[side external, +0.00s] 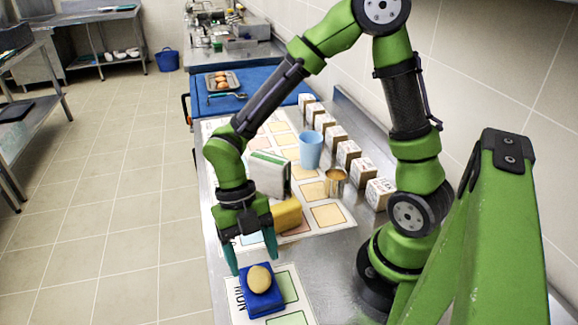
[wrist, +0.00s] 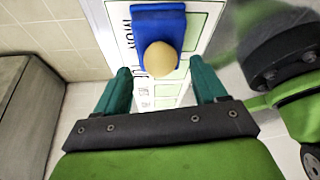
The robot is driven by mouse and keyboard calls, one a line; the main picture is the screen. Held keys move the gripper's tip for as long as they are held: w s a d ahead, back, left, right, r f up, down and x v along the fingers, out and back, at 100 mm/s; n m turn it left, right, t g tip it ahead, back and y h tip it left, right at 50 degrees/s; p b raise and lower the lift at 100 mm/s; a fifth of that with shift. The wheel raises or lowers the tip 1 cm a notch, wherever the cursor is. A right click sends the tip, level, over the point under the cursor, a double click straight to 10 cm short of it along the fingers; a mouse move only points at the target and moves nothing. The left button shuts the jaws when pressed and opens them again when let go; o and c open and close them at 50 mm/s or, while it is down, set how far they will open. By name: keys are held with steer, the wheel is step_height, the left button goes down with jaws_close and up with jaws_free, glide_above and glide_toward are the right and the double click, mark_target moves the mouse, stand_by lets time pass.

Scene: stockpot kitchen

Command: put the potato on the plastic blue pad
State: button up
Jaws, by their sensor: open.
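The potato (side external: 259,277) is pale yellow and rests on the blue pad (side external: 266,303), which lies on a printed sheet at the near end of the counter. In the wrist view the potato (wrist: 160,59) sits over the lower part of the blue pad (wrist: 158,20). My gripper (side external: 254,262) is open, with its teal fingers spread and pointing down just above and behind the potato. In the wrist view the fingers of my gripper (wrist: 160,82) stand on either side, apart from the potato, with nothing between them.
A yellow block (side external: 287,214) and a white box (side external: 268,175) stand close behind my gripper. A tin can (side external: 335,182), a blue cup (side external: 311,150) and a row of small boxes (side external: 349,153) stand farther right. A tray of eggs (side external: 222,81) is at the back.

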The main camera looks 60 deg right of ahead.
steer(key=v, duration=0.9)
